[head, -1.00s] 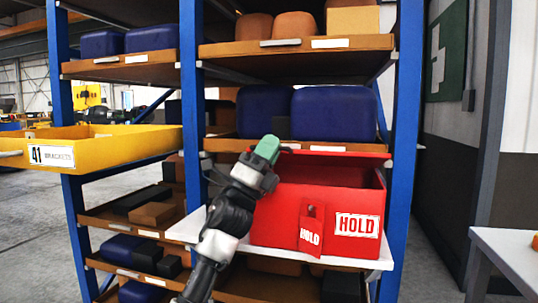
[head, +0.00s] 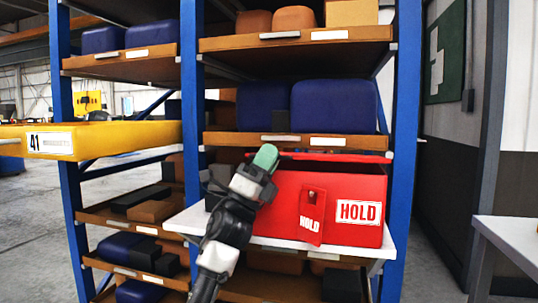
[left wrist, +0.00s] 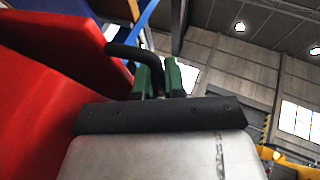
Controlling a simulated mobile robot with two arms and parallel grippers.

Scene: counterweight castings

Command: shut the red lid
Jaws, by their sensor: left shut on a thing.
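The red box (head: 285,205) stands on a pale shelf board, with a white HOLD label and a hanging red HOLD tag (head: 312,215) on its front. The red lid (head: 340,158) shows as a thin strip above and behind the box's front edge, apart from it; the inside is hidden. My left gripper (head: 265,157), green-tipped, is at the box's upper left corner. In the left wrist view its green fingers (left wrist: 160,78) are shut on a black bent handle (left wrist: 132,52) beside the red lid (left wrist: 55,45). My right gripper is not in view.
Blue rack uprights (head: 402,120) stand either side of the box. A shelf with blue castings (head: 335,105) is close above. A yellow tray (head: 110,140) juts out at left, and a white table (head: 510,240) stands at right.

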